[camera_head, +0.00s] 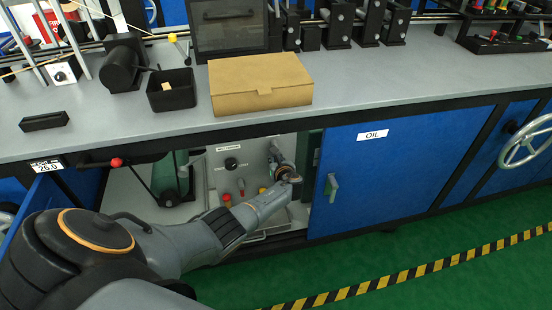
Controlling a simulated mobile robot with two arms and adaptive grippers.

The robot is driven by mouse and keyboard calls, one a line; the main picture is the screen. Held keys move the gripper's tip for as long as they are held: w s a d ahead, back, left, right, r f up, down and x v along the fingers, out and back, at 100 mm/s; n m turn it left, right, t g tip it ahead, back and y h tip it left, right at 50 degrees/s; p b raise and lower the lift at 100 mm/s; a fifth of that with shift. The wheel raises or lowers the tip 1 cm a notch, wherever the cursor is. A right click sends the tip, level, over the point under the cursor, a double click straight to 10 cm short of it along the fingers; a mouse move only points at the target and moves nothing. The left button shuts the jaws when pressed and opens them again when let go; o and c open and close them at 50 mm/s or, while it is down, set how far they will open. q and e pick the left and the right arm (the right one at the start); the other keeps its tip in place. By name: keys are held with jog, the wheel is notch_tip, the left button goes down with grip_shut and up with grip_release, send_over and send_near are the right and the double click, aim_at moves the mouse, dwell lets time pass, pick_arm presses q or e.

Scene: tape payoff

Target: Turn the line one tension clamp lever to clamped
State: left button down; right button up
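My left arm reaches from the lower left into the open compartment under the bench. My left gripper (283,170) is small and partly in shadow in front of a pale control panel (220,172) there. I cannot tell whether its fingers are open or shut, or touching anything. The panel has a black knob (231,163) and red and yellow controls below it. A lever with a red ball (116,162) sticks out under the bench edge at left. A yellow-tipped lever (172,38) stands on the bench. I cannot tell which lever is the line one tension clamp. My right gripper is not in view.
A cardboard box (260,98) and a black bin (171,103) stand on the bench (380,85). A blue door marked OIL (390,180) lies right of the open compartment, and a handwheel (525,142) is farther right. Yellow-black tape (430,268) crosses the green floor.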

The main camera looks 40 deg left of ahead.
pick_arm(q)
jog(key=c, duration=1.3)
grip_release()
jog(key=v, duration=1.2)
jog(key=shift+f, duration=0.1)
